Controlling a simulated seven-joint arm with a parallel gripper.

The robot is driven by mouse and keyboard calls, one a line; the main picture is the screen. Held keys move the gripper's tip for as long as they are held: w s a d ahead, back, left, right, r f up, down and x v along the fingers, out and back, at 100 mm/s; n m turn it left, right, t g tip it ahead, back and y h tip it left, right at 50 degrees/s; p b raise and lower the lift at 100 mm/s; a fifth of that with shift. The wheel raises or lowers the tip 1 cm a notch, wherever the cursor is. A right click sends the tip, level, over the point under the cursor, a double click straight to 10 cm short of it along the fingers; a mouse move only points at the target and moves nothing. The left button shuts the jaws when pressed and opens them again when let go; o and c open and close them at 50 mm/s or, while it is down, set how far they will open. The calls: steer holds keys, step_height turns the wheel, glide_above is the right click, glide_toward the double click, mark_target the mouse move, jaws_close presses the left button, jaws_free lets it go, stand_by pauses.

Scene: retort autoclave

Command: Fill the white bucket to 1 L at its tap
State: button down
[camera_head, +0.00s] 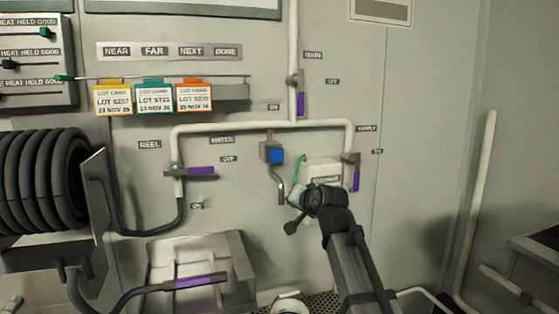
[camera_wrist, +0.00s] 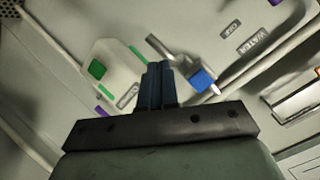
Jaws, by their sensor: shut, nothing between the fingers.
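The water tap (camera_head: 271,151) with a blue block sits on the back wall below the pipe, its thin spout hanging down. The blue part (camera_wrist: 202,81) also shows in the wrist view, right of my fingers. A white round rim, seemingly the white bucket (camera_head: 288,304), shows at the bottom edge of the head view, mostly cut off, so its water level is hidden. My gripper (camera_wrist: 160,73) is shut and empty, its fingertips pointing at the wall between the tap and the cleaner container. In the head view my wrist is right of the tap and its fingers are not clear.
A pale cleaner container (camera_head: 324,170) with green parts is partly behind my wrist. Purple-handled valves stand at the reel (camera_head: 201,171), main (camera_head: 301,103) and supply (camera_head: 356,180) pipes. A black hose reel (camera_head: 45,185) is at left. A metal trough (camera_head: 200,265) stands below. Tags (camera_head: 154,98) hang above.

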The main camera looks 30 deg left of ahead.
mark_target(277, 155)
steer(key=w+a+r+m+t+y, duration=0.1)
steer(key=w+r+m+t+y, duration=0.1)
steer(key=r+m, duration=0.6)
steer(key=w+m+t, duration=0.1)
steer(key=m, duration=0.1)
steer(key=shift+w+a+r+m+t+y, duration=0.2)
steer(key=shift+w+a+m+t+y, duration=0.1)
steer(key=x, duration=1.4)
steer(key=shift+f, duration=0.1)
steer(key=shift+x, duration=1.15)
